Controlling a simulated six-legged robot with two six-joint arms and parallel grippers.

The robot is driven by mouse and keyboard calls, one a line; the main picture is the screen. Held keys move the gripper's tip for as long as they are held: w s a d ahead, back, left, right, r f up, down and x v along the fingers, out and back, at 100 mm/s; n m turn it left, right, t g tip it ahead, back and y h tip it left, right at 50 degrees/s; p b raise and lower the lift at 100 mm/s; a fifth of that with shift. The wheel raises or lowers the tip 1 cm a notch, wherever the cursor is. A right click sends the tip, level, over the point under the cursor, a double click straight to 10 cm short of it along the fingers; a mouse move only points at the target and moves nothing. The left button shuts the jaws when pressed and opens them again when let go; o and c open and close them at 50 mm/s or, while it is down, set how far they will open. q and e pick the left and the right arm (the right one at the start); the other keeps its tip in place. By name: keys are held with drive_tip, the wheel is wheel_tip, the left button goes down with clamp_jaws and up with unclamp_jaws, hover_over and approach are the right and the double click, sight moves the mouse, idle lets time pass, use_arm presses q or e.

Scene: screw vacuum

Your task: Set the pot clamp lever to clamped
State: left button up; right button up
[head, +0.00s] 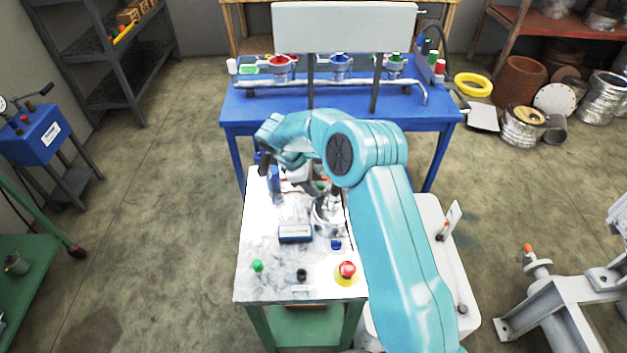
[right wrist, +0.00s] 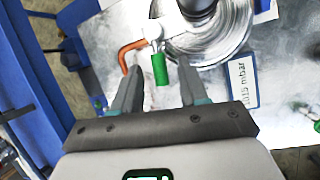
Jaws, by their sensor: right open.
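In the right wrist view, a lever with a green grip (right wrist: 160,69) points down from a white pivot beside the round metal pot (right wrist: 207,45). A bent orange-red handle (right wrist: 129,54) stands just left of it. I cannot tell for sure which of the two is the clamp lever. My right gripper (right wrist: 160,92) is open and empty, its fingers apart on either side below the green grip, with no clear contact. In the head view the pot (head: 327,218) stands on the bench, partly hidden by my right arm. My left gripper is not in view.
The pale bench top (head: 262,215) also carries a blue pressure display (head: 295,233), a green knob (head: 257,266), a black knob (head: 301,275) and a red button (head: 347,270). A blue table (head: 240,106) stands behind it.

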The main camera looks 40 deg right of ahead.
drive_tip(key=shift+c, duration=0.2)
clamp_jaws()
drive_tip(key=shift+s+a+n+t+b, duration=0.2)
drive_tip(key=shift+s+n+t+b, duration=0.2)
drive_tip(key=shift+n+b, duration=0.55)
drive_tip(key=shift+o, duration=0.2)
unclamp_jaws()
